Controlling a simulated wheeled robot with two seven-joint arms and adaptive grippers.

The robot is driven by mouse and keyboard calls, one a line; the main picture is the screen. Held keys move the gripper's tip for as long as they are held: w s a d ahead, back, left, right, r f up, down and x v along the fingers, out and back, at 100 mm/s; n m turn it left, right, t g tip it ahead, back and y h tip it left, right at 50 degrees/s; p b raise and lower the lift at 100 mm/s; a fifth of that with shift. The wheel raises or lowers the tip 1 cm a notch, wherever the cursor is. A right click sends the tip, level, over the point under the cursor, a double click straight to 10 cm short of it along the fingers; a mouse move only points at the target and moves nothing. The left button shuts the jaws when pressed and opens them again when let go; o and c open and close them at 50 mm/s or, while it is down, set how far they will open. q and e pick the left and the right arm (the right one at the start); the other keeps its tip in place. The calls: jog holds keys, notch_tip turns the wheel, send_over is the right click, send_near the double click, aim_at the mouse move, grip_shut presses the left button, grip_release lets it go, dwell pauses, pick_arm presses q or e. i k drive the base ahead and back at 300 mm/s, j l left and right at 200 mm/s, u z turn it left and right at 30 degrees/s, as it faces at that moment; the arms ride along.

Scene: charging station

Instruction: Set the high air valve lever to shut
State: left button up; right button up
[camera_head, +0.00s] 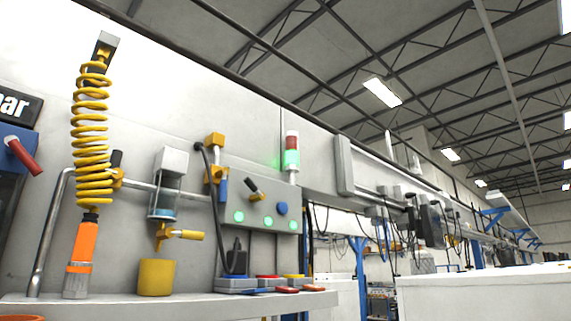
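Several valve-like fittings with levers show on the wall, and I cannot tell for sure which is the high air valve. A yellow fitting (215,174) at the right end of the pipe has a blue lever (222,190) hanging down. A yellow fitting (118,178) behind the coiled hose has a dark lever (116,158) pointing up. A yellow handle (186,235) sticks out to the right below the clear-bowled filter (165,190). A red lever (25,156) on a blue body (9,150) slants down at the far left. Neither gripper shows.
A yellow coiled hose (92,130) hangs down to an orange nozzle (81,246) on the shelf (190,305). A yellow cup (157,277) stands beside it. A grey box (262,207) with green lights and a knob is on the wall. Open hall lies to the right.

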aim_at(223, 191)
jog(key=i+l+u, duration=0.15)
jog(key=l+u, duration=0.35)
jog(key=l, duration=0.35)
jog(key=l+u, duration=0.45)
jog(key=l, duration=0.45)
